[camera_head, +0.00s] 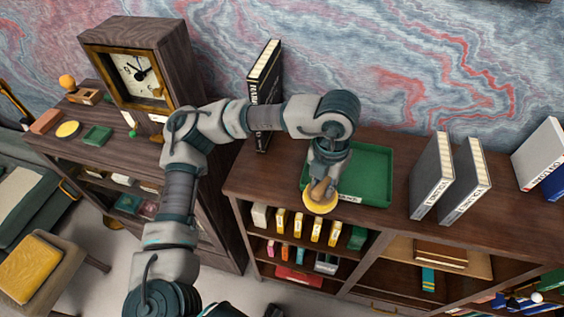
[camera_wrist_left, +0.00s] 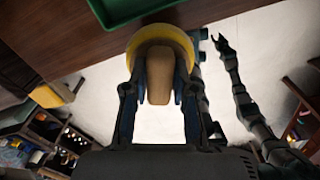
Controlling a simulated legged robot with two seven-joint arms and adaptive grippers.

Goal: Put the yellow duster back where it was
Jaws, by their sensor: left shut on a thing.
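The yellow duster (camera_head: 320,202) has a round yellow pad and a tan wooden handle. My left gripper (camera_head: 324,184) is shut on its handle, in front of the green tray (camera_head: 372,172) on the dark wooden shelf top. The duster is over the shelf's front edge; I cannot tell whether it touches the wood. In the left wrist view, the fingers (camera_wrist_left: 160,100) flank the handle, and the yellow pad (camera_wrist_left: 150,36) shows at their far end. My right gripper (camera_wrist_left: 221,44) shows small in that view, with its fingers apart and nothing seen between them.
A black book (camera_head: 264,95) stands left of the tray, and grey books (camera_head: 433,175) stand right of it. A clock (camera_head: 138,75) stands on the left cabinet, beside a small round yellow item (camera_head: 68,129). Shelves with small boxes lie below the top.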

